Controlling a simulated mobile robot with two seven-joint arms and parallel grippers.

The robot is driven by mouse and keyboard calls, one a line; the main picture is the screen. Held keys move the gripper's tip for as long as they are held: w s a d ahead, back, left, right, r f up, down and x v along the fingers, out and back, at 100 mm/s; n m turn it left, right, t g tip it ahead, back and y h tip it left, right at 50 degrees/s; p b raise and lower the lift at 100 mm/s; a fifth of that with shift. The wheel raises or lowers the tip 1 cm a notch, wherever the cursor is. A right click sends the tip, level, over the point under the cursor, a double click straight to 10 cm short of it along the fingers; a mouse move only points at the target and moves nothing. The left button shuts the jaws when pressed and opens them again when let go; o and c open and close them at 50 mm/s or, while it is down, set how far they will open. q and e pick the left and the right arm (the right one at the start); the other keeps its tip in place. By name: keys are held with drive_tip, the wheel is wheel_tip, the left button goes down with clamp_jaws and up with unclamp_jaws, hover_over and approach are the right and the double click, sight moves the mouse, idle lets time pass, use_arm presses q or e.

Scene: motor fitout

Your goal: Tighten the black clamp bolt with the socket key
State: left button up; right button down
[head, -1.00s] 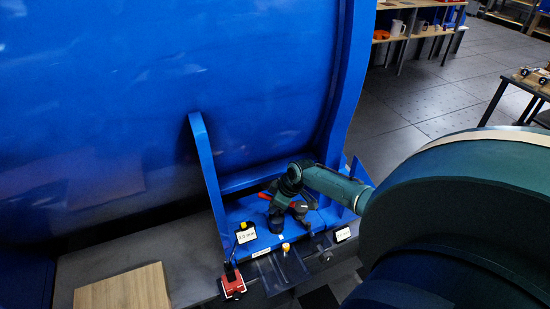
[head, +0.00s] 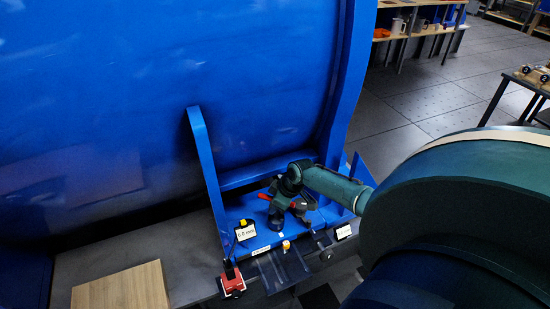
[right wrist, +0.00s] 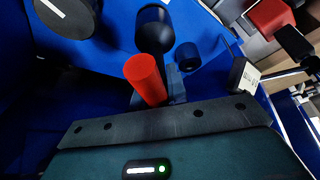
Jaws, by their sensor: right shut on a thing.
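My right gripper (head: 292,198) is over the blue bracket plate in the head view, small and partly hidden by its own wrist. It is shut on the socket key, whose red handle (right wrist: 147,80) shows close up in the right wrist view. A black rounded part (right wrist: 155,28) stands just beyond the handle. Whether it belongs to the key cannot be told. A short dark cylinder (right wrist: 187,56) is to its right. I cannot tell which dark part is the clamp bolt, or whether the key touches it. My left gripper is not in view.
A large blue housing (head: 150,100) and its upright rib (head: 206,165) stand close to the gripper. A white label card (head: 246,232) and a red block (head: 231,283) are at the plate's front. A wooden block (head: 122,287) lies at lower left. Open floor (head: 430,100) is behind.

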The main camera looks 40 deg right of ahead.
drive_tip(key=shift+f+b, duration=0.45)
drive_tip(key=shift+f, duration=0.05)
idle(0.4)
drive_tip(key=shift+r+m+p, duration=0.2)
drive_tip(key=shift+m+p, duration=0.3)
drive_tip(key=shift+p, duration=0.35)
drive_tip(key=shift+m+h+p, duration=0.5)
drive_tip(key=shift+m+p, duration=0.1)
drive_tip(key=shift+p, duration=0.05)
drive_tip(key=shift+w+f+m, duration=0.1)
drive_tip(key=shift+f+m, duration=0.05)
drive_tip(key=shift+m, duration=0.15)
